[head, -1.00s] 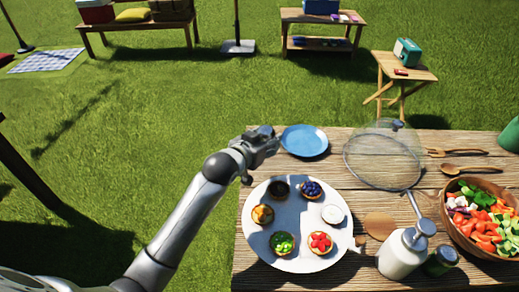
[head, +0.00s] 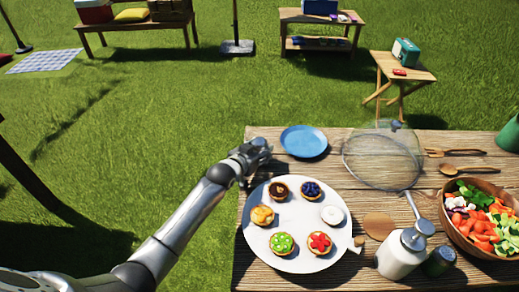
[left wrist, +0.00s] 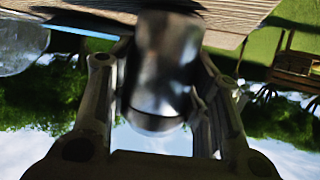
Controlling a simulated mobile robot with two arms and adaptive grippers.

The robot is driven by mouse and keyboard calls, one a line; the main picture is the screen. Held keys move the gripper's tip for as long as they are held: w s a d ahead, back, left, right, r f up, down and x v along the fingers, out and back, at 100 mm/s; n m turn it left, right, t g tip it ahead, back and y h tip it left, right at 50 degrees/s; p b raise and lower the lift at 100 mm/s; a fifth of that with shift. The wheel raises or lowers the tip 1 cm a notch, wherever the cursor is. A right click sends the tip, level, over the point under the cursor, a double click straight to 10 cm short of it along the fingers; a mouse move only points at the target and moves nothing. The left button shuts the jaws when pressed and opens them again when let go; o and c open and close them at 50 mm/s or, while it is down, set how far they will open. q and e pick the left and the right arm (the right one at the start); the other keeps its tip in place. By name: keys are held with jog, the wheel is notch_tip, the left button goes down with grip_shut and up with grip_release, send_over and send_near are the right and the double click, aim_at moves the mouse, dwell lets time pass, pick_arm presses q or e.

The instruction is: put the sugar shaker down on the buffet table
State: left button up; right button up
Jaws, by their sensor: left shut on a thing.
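My left gripper (head: 256,152) is at the left edge of the wooden buffet table (head: 345,198), left of the blue plate and just above the upper left rim of the tart platter. In the left wrist view, its fingers are shut around a shiny silver cylinder, the sugar shaker (left wrist: 163,70). In the head view the gripper hides most or all of the shaker. The table's planks (left wrist: 205,12) show close beyond the shaker in the left wrist view. I cannot tell whether the shaker touches the table. My right gripper is not in view.
The round white platter (head: 290,222) holds several tarts. A blue plate (head: 304,141), a mesh dome (head: 383,160), a white pump bottle (head: 400,257), a dark jar (head: 439,262), wooden utensils (head: 463,170) and a salad bowl (head: 455,222) crowd the table. A narrow bare strip lies between plate and platter.

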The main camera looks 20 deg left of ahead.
pick_arm(q)
jog(key=shift+f, duration=0.15)
jog(key=o, duration=1.1)
jog(key=shift+r, duration=0.25)
jog(key=v, duration=1)
jog(key=shift+s, duration=0.15)
jog(key=shift+v, duration=0.9)
